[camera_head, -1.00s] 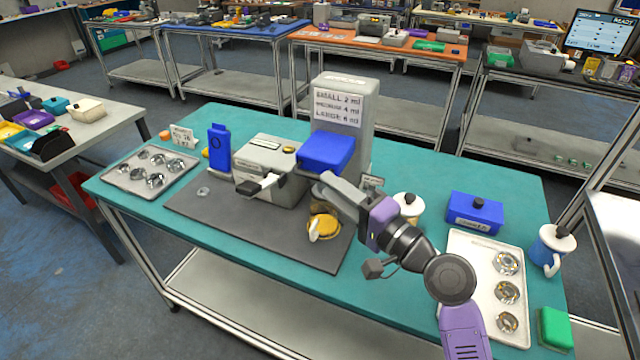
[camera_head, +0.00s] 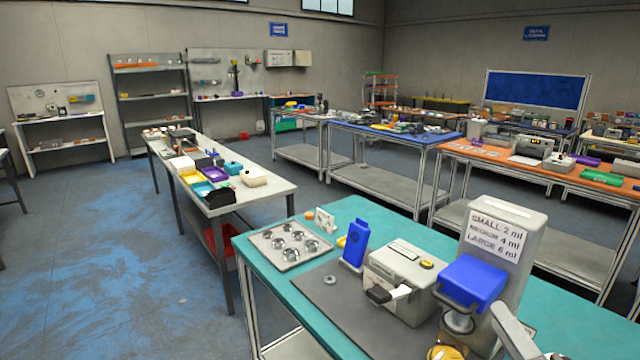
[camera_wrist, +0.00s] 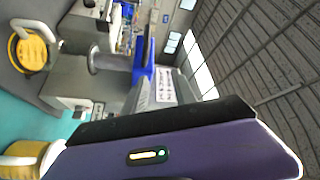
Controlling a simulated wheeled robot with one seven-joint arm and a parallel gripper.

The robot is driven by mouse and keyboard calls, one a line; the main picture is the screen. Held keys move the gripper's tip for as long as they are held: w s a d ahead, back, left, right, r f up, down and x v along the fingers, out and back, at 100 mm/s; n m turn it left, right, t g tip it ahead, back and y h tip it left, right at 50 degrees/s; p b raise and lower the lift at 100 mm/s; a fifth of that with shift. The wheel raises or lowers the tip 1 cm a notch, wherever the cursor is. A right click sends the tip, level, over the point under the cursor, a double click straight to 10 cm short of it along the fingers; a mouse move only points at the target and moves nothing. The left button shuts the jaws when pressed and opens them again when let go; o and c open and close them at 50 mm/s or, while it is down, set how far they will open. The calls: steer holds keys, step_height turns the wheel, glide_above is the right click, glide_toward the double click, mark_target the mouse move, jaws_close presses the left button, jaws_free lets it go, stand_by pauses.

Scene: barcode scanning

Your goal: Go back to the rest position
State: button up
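My gripper (camera_head: 512,330) shows only in part, as a grey piece at the bottom right of the head view, beside the dispenser. In the wrist view its purple body (camera_wrist: 160,150) fills the lower part. Its fingertips are not clear, so I cannot tell whether it is open or shut, and I see nothing clearly held. The tall grey dispenser (camera_head: 519,215) has a blue front block (camera_head: 474,280) and a size label. A round metal part (camera_head: 457,320) sits below the block. A yellow mug (camera_head: 446,353) is cut off below; it also shows in the wrist view (camera_wrist: 28,50).
A grey machine (camera_head: 402,275) with a black handle and a blue stand (camera_head: 355,245) are on the teal table (camera_head: 590,325). A metal tray (camera_head: 289,245) with several round parts is at its left end. Open floor (camera_head: 90,260) lies left, beyond a grey table (camera_head: 262,192).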

steer(key=s+a+f+n+g, duration=0.1)
steer(key=s+a+f+n, duration=0.2)
steer(key=s, duration=0.9)
steer(key=s+a+f+n+g+h+b, duration=0.1)
steer(key=s+a+f+n, duration=0.3)
steer(key=s, duration=0.8)
steer(key=s+a+f+n+g+b, duration=0.1)
steer(key=s+f+n, duration=0.4)
steer(key=s, duration=0.6)
step_height(320, 180, down, 3)
steer(key=a+g, duration=0.1)
steer(key=a, duration=0.1)
steer(key=shift+s+a+r+n+g, duration=0.15)
steer(key=shift+s+a+n+g, duration=0.15)
steer(key=shift+s+a+g, duration=0.1)
